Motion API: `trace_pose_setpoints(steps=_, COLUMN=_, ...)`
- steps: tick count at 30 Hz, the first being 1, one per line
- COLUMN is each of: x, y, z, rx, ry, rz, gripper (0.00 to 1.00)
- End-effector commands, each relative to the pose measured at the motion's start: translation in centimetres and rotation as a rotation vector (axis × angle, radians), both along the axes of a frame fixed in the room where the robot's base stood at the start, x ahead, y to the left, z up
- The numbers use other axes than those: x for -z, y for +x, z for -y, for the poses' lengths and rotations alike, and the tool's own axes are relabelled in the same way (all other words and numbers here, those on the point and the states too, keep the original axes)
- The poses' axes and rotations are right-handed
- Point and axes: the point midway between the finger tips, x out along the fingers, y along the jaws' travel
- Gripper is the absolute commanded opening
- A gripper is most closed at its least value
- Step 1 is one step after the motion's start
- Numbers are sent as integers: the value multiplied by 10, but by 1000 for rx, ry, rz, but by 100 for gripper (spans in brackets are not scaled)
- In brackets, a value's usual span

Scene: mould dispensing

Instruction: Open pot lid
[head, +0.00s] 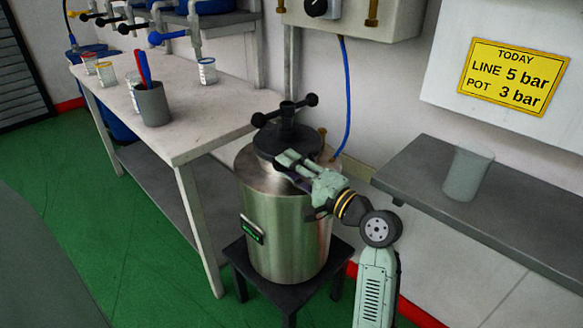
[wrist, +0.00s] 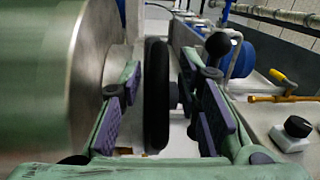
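The steel pot (head: 275,225) stands upright on a small dark stool. Its black lid (head: 272,146) is on top, with a clamp bar (head: 285,108) that has ball ends above it. My gripper (head: 287,170) is at the near right side of the lid, level with its rim. In the wrist view, which is turned sideways, the pot wall (wrist: 50,75) fills the left and the dark lid rim (wrist: 157,95) stands between my two separated fingers. Gaps show between the rim and both finger pads. The lid's far side is hidden in the wrist view.
A white table (head: 200,125) at the left holds a grey cup with pens (head: 152,103) and small cups. A grey shelf (head: 500,205) at the right holds a translucent cup (head: 467,172). A control box (head: 355,15) and blue hose (head: 347,100) are behind the pot.

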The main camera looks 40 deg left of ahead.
Motion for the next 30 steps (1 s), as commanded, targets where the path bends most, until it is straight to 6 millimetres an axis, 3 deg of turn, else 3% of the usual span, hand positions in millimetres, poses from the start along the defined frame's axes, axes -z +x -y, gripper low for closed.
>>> trace_pose_setpoints(steps=13, x=-2, y=0, z=1, rx=1, ry=4, rz=2, gripper=0)
trace_pose_setpoints(steps=30, x=-6, y=0, z=1, rx=4, ry=9, rz=8, gripper=0)
